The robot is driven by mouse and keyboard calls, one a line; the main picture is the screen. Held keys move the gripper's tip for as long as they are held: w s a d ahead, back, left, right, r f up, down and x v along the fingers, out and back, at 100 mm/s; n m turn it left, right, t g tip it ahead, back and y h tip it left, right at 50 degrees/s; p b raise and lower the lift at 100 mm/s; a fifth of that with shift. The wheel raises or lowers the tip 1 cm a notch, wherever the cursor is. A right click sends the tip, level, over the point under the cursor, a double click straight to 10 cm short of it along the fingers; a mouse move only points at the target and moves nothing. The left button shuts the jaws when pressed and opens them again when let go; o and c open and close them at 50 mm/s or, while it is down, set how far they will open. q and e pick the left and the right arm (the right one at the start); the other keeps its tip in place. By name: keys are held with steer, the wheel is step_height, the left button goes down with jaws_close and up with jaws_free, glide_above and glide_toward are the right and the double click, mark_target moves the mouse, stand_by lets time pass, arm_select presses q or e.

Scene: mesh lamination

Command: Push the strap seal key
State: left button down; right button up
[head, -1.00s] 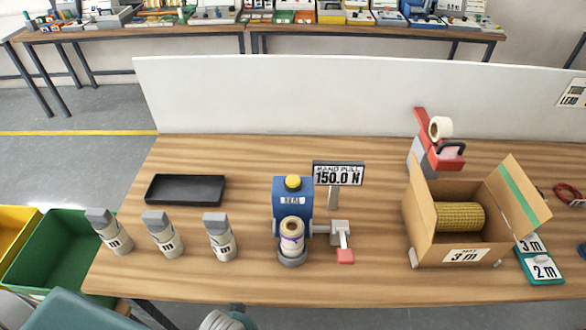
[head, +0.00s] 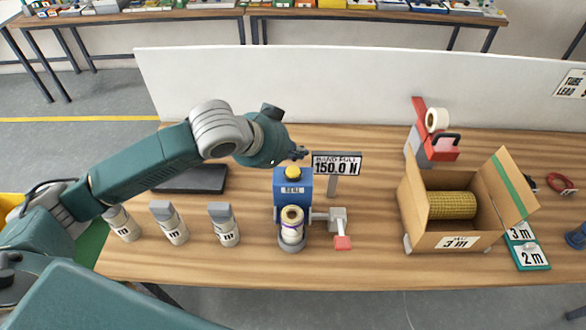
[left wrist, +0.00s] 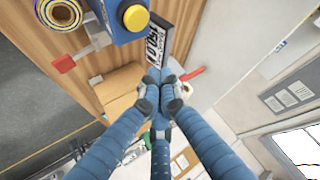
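The blue seal unit (head: 288,187) stands upright on the bench with a yellow key (head: 292,172) on top and a label that reads SEAL. A roll with a purple band (head: 292,222) stands in its front. My left gripper (head: 301,153) is just above and behind the yellow key in the head view, apart from it. In the left wrist view, the gripper's blue fingers (left wrist: 158,80) are drawn together with nothing between them. There the yellow key (left wrist: 136,17) shows near the top, beyond the fingertips and slightly left. My right gripper is out of view.
A sign reading 150.0 N (head: 336,164) stands close right of the seal unit. A red-tipped lever (head: 342,242) sticks out at its right. An open carton (head: 438,242) stands right.

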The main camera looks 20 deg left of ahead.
arm_select(q)
steer(key=w+a+r, duration=0.1)
steer(key=a+r, duration=0.1)
steer(key=r, duration=0.1)
steer(key=shift+w+a, duration=0.2)
steer(key=shift+w, duration=0.15)
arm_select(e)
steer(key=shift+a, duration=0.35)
arm_select(q)
steer(key=shift+f, duration=0.1)
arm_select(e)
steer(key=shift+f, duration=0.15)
arm_select(q)
steer(key=b, duration=0.8)
glide_above(291, 172)
step_height(291, 172, down, 7)
steer(key=shift+r, duration=0.1)
steer(key=shift+f+b, duration=0.35)
steer(key=shift+f, duration=0.55)
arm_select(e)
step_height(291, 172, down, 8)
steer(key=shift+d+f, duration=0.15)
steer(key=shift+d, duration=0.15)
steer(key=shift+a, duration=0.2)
arm_select(q)
steer(key=shift+f, duration=0.15)
